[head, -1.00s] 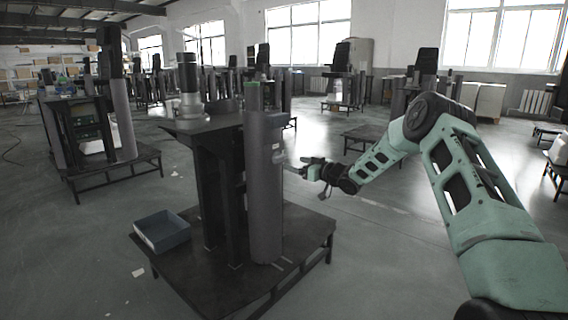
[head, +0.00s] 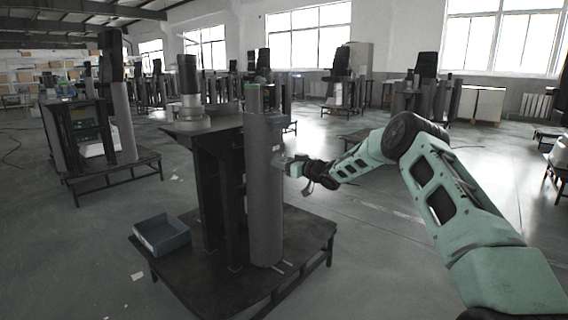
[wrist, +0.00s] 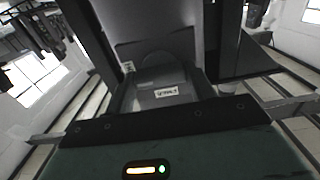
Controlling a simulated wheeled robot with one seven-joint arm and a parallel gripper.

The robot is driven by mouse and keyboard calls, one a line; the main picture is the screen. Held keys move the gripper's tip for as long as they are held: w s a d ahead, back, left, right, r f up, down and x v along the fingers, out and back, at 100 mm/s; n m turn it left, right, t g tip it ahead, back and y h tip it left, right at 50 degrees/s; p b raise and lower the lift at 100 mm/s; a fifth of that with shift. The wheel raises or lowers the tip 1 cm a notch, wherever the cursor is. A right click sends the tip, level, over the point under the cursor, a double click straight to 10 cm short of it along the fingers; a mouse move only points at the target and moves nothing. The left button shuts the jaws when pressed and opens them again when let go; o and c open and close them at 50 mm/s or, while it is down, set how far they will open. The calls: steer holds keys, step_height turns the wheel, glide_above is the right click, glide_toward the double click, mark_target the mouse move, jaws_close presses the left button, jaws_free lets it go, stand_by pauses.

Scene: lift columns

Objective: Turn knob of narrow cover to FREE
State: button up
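The tall grey column (head: 264,205) stands on the dark platform, with a narrow rounded upright surface facing my arm. My gripper (head: 285,163) is at the right side of this column, at about mid-height, close to or touching a small light fitting there. In the wrist view a grey part with a rounded top (wrist: 165,82) lies straight ahead and carries a small white label (wrist: 166,92). Its lettering is too blurred to read. The knob itself cannot be made out clearly. The fingertips are too small or hidden to show whether they are open or shut.
A blue-grey bin (head: 162,233) sits on the left part of the dark platform (head: 225,280). A dark stand with a flat top (head: 195,128) rises beside the column. Other column stations stand behind. The floor to the right of the platform is clear.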

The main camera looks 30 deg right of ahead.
steer(key=shift+n, duration=0.4)
steer(key=n+b, duration=0.2)
steer(key=n, duration=0.2)
steer(key=shift+f, duration=0.1)
steer(key=shift+n+b, duration=4.65)
steer(key=shift+n, duration=1.85)
steer(key=o, duration=1)
